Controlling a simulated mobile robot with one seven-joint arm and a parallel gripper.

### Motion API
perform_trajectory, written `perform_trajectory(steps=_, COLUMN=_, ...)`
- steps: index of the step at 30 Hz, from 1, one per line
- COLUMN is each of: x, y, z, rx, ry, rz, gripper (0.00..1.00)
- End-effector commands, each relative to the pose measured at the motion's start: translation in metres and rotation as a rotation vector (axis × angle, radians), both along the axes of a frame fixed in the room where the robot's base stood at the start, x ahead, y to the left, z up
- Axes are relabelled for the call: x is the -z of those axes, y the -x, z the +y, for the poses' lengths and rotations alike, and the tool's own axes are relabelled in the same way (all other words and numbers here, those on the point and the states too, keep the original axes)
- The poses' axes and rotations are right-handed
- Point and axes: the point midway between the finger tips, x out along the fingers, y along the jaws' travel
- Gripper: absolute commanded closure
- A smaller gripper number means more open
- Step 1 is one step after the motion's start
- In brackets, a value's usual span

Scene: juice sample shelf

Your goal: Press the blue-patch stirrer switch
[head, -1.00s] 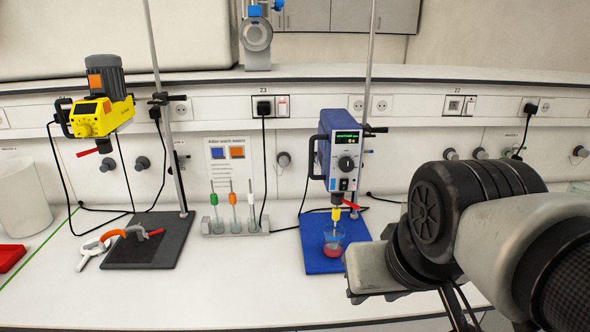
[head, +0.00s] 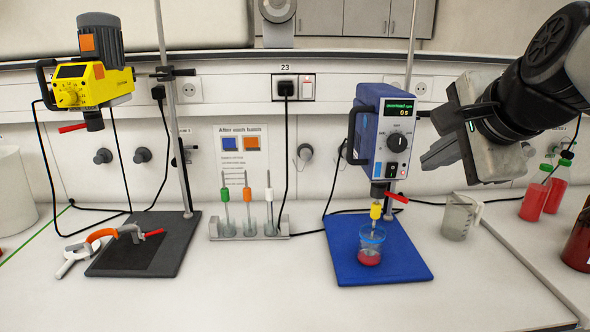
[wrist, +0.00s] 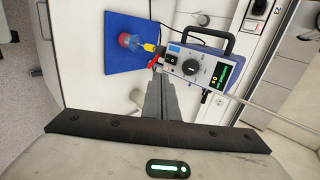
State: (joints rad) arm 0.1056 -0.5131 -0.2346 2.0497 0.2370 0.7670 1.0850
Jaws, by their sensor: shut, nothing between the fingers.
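The blue stirrer (head: 369,134) hangs on a rod above a blue base plate (head: 400,266). Its front has a small blue patch, a lit display, a knob and, low down, a dark rocker switch (head: 391,170). The switch also shows in the wrist view (wrist: 171,59). A yellow-collared shaft reaches into a beaker of red liquid (head: 369,248). My gripper (head: 428,160) is right of the stirrer front. It is shut and empty, and in the wrist view its fingertips (wrist: 157,71) appear close below the switch. I cannot tell whether they touch the housing.
A yellow stirrer (head: 85,80) with an orange patch hangs at left over a dark plate. A rack of colour-capped stirring rods (head: 249,230) stands between the stirrers. A clear jug (head: 461,216) and red bottles (head: 555,190) stand at right.

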Motion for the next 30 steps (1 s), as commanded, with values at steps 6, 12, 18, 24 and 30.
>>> perform_trajectory(steps=6, x=-0.002, y=-0.002, z=-0.004, rx=0.023, ry=-0.022, rz=-0.008, gripper=1.00)
perform_trajectory(steps=12, x=-0.001, y=-0.003, z=-0.003, rx=0.021, ry=-0.020, rz=-0.007, gripper=1.00)
perform_trajectory(steps=18, x=0.015, y=-0.019, z=-0.002, rx=0.019, ry=-0.020, rz=-0.003, gripper=1.00)
perform_trajectory(steps=24, x=0.043, y=-0.052, z=-0.002, rx=0.018, ry=-0.020, rz=-0.002, gripper=1.00)
perform_trajectory(steps=30, x=0.066, y=-0.084, z=-0.002, rx=0.019, ry=-0.018, rz=-0.004, gripper=1.00)
